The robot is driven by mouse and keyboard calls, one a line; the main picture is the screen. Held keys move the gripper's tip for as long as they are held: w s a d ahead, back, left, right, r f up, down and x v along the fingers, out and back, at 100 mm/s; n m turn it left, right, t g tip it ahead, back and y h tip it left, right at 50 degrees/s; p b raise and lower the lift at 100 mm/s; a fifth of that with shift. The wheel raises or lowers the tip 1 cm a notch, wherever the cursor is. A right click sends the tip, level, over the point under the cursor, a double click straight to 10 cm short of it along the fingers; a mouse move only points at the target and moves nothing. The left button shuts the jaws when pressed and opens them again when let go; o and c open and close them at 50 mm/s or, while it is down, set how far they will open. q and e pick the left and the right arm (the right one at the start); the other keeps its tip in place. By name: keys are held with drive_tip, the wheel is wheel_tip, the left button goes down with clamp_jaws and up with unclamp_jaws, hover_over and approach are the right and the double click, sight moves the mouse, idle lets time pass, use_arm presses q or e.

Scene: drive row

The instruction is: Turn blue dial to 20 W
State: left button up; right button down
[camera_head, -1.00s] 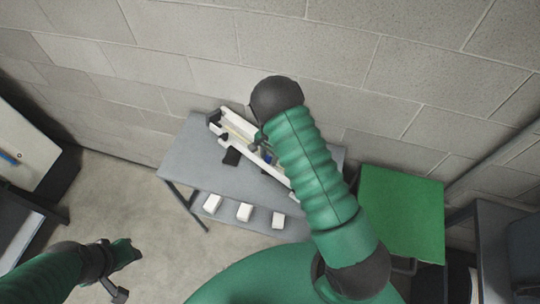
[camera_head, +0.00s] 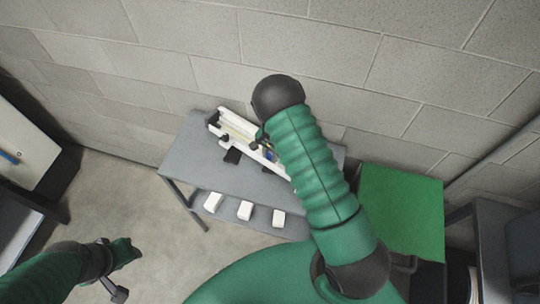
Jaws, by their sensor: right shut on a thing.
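A long white device (camera_head: 229,127) lies at an angle on the grey table. A small bit of blue, the blue dial (camera_head: 268,156), shows on it beside my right arm. My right gripper (camera_head: 261,143) is over the middle of the device, shut on the blue dial; the arm covers most of the contact. The dial's marks and pointer cannot be read. My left gripper (camera_head: 123,271) is low at the left, away from the table, and whether its jaws are apart is unclear.
The grey table (camera_head: 190,155) stands against a block wall, with several white blocks (camera_head: 245,210) on its lower shelf. A green-topped table (camera_head: 400,215) stands to the right. A white panel (camera_head: 22,145) with a blue part is at the left. Bare floor lies between.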

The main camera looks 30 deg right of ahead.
drive_tip(key=shift+d, duration=0.1)
idle(0.6)
drive_tip(key=c, duration=1.5)
unclamp_jaws()
drive_tip(key=shift+r, duration=0.1)
drive_tip(key=r+b, duration=0.1)
drive_tip(key=r, duration=0.4)
drive_tip(key=r+b, duration=0.1)
drive_tip(key=r, duration=0.5)
drive_tip(key=s+r+b, duration=0.1)
drive_tip(key=r, duration=0.4)
drive_tip(key=shift+d+r, duration=0.2)
drive_tip(key=shift+r, duration=0.15)
